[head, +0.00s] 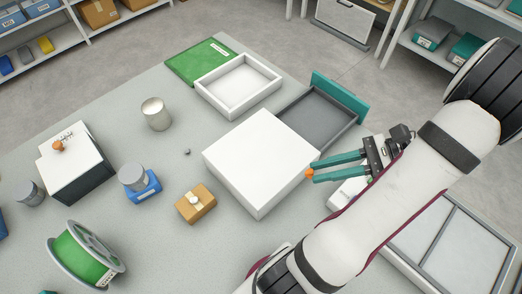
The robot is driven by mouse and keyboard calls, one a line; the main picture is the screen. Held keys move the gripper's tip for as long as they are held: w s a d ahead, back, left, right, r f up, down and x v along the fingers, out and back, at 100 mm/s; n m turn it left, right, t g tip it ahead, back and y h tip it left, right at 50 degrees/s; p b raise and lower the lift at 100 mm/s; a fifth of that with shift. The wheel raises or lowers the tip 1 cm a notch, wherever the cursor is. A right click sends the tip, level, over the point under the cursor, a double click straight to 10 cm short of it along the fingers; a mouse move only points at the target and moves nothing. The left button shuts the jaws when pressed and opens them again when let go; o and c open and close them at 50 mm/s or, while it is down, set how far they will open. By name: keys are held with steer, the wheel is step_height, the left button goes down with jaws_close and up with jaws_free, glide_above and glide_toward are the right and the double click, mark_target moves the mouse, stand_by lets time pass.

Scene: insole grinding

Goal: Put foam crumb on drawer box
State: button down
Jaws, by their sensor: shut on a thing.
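An orange foam crumb (310,174) is held between the tips of the teal fingers of my gripper (312,173). My gripper is shut on it and reaches in from the right, at the right corner of the white drawer box (255,158). The box has a plain white top with nothing on it. Its grey drawer (310,112) with a teal front stands open toward the back right and looks empty. I cannot tell whether the crumb touches the box or hangs above its edge.
A white open tray (238,84) and green mat (196,62) lie behind the box. A metal cup (156,114), a small cardboard box (196,203), a blue holder (146,190), a green spool (86,255) and a white-topped block (72,160) stand left. Divided tray (465,250) lies right.

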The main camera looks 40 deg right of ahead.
glide_above(273, 181)
steer(key=f, duration=0.6)
steer(key=shift+s+f, duration=0.2)
steer(key=shift+s, duration=0.2)
steer(key=shift+w+f, duration=0.2)
steer(key=shift+f, duration=0.9)
steer(key=shift+w+f, duration=0.15)
steer(key=shift+f, duration=0.95)
steer(key=shift+f, duration=0.1)
steer(key=c, duration=0.8)
jaws_free()
steer(key=shift+o, duration=0.2)
